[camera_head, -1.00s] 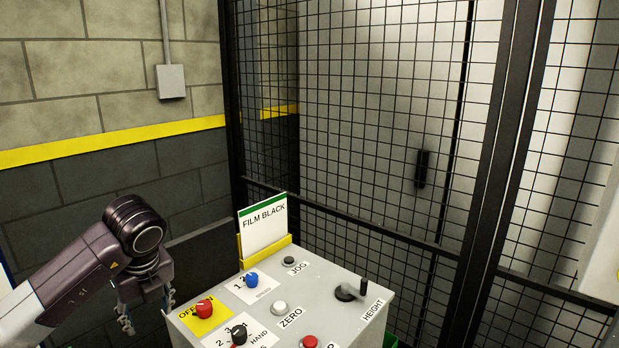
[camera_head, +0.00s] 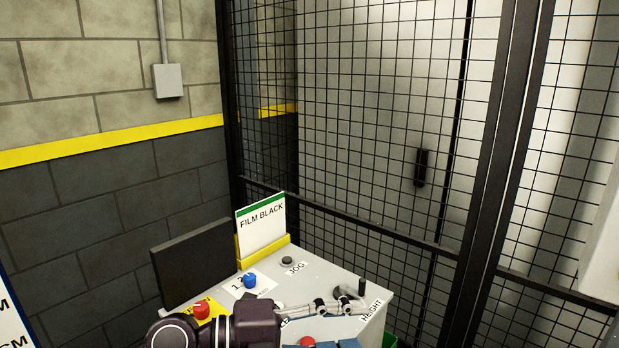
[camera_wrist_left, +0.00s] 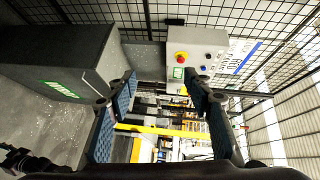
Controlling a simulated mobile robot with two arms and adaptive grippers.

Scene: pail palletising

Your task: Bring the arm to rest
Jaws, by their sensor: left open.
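My left gripper (camera_head: 338,322) reaches in low over the control desk (camera_head: 325,272) in the head view, in front of its near half. In the left wrist view the two fingers of my left gripper (camera_wrist_left: 160,92) stand wide apart with nothing between them. The gripper hides part of the desk's knobs and labels. The red knob (camera_head: 201,309), blue knob (camera_head: 249,280) and JOG button (camera_head: 287,260) still show. My right gripper is in neither view.
A FILM BLACK card (camera_head: 262,226) stands in a yellow holder at the desk's back, beside a dark screen (camera_head: 195,265). A black mesh fence (camera_head: 375,130) rises behind. The left wrist view shows a dark cabinet (camera_wrist_left: 60,65) and a grey box with a red button (camera_wrist_left: 181,57).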

